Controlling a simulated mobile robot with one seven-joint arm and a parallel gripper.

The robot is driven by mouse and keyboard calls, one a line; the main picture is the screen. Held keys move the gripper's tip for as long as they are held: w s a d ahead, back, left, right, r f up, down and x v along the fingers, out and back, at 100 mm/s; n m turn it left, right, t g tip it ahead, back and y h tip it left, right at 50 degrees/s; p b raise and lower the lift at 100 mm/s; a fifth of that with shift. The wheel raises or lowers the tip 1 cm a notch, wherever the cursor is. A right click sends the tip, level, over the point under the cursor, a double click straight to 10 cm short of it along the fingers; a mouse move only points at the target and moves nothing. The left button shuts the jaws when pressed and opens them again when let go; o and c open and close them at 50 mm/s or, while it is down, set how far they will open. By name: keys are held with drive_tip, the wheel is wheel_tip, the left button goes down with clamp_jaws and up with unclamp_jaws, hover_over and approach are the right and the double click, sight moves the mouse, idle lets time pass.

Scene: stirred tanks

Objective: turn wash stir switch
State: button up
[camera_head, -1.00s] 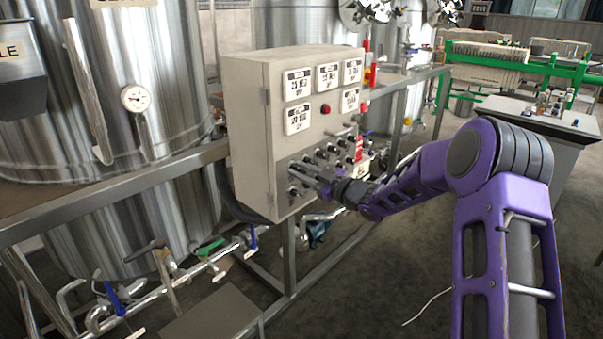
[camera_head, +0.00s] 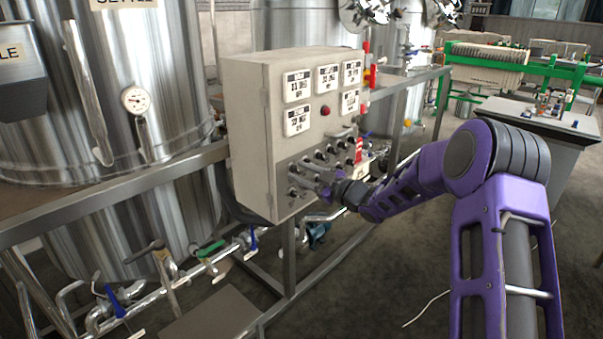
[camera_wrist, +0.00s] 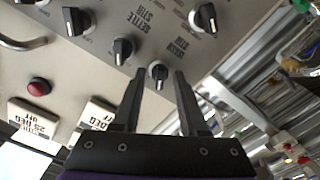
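The wash stir switch (camera_wrist: 158,70) is a small dark round knob with a pale pointer line, on the beige control panel. Its pointer points roughly down in the wrist view. A "WASH STIR" label (camera_wrist: 178,48) lies just up and right of it. My gripper (camera_wrist: 159,76) is open, with one finger on each side of this knob and visible gaps between. I cannot tell how deep the fingertips reach. In the head view my gripper (camera_head: 326,181) is at the lower part of the control box (camera_head: 250,140), and the knob is hard to make out there.
A "SETTLE STIR" label (camera_wrist: 135,20) and neighbouring knobs (camera_wrist: 122,48) (camera_wrist: 203,17) sit close by. A red button (camera_wrist: 38,87) and displays lie higher on the panel. Steel rails (camera_head: 120,190) and valved pipes run below.

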drive_tip(key=p+v, duration=0.1)
drive_tip(key=v, duration=1.6)
drive_tip(key=shift+s+d, duration=0.15)
